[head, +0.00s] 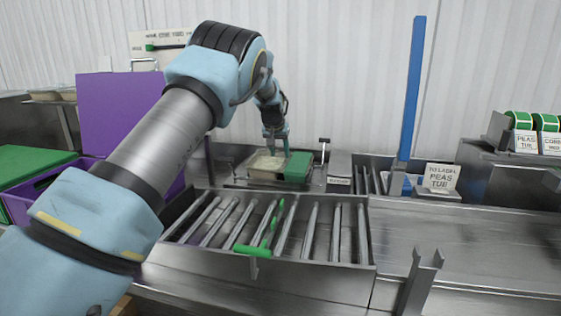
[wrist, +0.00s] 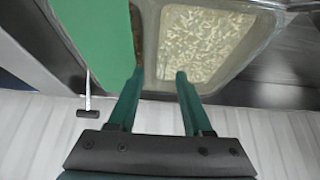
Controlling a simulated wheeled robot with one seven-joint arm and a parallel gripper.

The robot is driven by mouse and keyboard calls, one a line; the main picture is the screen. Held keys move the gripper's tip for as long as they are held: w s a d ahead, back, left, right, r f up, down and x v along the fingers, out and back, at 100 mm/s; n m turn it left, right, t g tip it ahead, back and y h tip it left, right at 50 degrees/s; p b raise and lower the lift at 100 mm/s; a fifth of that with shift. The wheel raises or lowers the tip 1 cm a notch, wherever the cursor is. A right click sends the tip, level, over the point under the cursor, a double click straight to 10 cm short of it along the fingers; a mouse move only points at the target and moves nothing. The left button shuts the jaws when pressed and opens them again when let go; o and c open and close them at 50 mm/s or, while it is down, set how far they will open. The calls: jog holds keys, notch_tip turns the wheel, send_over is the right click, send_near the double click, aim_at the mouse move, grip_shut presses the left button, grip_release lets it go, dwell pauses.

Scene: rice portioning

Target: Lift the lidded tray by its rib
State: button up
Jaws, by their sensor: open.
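A tray with pale grains (head: 262,163) sits on the steel counter beyond the roller rack. In the wrist view the tray (wrist: 235,85) has a grey rim, with grains filling its middle. I cannot make out a clear lid or a rib on it. A flat green panel (head: 296,166) lies close against its right side in the head view; it is at the left in the wrist view (wrist: 95,35). My gripper (head: 275,142) points down over the tray area. In the wrist view my gripper (wrist: 159,76) is open, its fingers apart with nothing visibly held between them.
A roller rack (head: 300,268) with a green bar (head: 252,250) stands in front. A blue post (head: 412,90) rises to the right, near a peas tub sign (head: 441,178). Purple crates (head: 125,110) are at left. The right counter (head: 480,255) is mostly clear.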

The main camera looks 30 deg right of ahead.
jog(key=shift+w+d+f, duration=0.15)
jog(key=shift+w+f, duration=0.05)
jog(key=shift+f, duration=0.15)
grip_shut()
jog(key=shift+r, duration=0.1)
dwell(0.3)
